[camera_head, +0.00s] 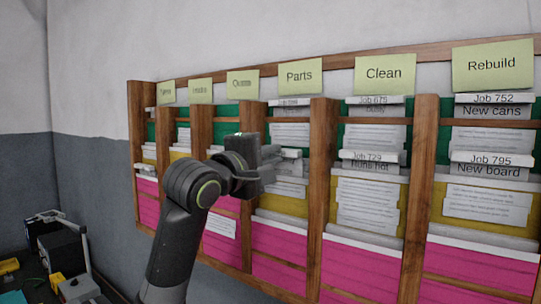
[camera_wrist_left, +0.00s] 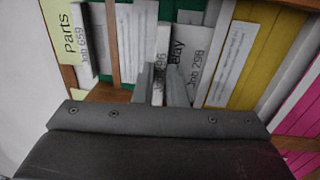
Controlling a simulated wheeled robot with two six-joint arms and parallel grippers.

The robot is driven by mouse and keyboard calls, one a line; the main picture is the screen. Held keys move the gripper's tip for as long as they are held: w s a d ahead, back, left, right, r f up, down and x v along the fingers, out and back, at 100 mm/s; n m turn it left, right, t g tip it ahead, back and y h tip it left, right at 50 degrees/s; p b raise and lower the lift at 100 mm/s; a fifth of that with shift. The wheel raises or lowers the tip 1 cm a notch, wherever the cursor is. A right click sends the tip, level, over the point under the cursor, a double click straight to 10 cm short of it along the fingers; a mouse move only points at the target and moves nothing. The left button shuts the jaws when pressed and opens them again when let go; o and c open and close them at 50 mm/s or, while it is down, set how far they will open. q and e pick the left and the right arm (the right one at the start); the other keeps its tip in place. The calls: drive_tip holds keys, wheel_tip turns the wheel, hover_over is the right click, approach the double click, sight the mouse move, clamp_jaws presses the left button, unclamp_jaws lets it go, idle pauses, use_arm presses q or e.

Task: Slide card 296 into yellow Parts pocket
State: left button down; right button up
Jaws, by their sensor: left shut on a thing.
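The Parts column of the wall rack has its label (camera_head: 300,76) on top, and the same label shows in the left wrist view (camera_wrist_left: 70,38). My left gripper (camera_head: 268,156) is at this column, shut on the tab of a card reading Job 296 (camera_wrist_left: 196,66). The card's white text panel (camera_wrist_left: 230,62) lies against the yellow Parts pocket (camera_wrist_left: 262,45); that pocket also shows in the head view (camera_head: 280,206). The gripper hides part of the card. I cannot tell how deep its lower edge sits. My right gripper is not in view.
A Job 659 card (camera_wrist_left: 84,46) sits higher in the Parts column. Wooden dividers (camera_head: 321,170) stand close on both sides. The Clean (camera_head: 384,74) and Rebuild (camera_head: 492,65) columns hold cards. Pink pockets (camera_head: 278,240) lie below. Equipment (camera_head: 66,262) stands at lower left.

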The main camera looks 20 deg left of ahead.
use_arm(q)
drive_tip(key=shift+f+b, duration=0.4)
drive_tip(key=shift+f, duration=0.5)
drive_tip(key=c, duration=1.4)
unclamp_jaws()
drive_tip(key=b+v, duration=0.7)
drive_tip(key=v, duration=1)
drive_tip(key=shift+s, duration=0.2)
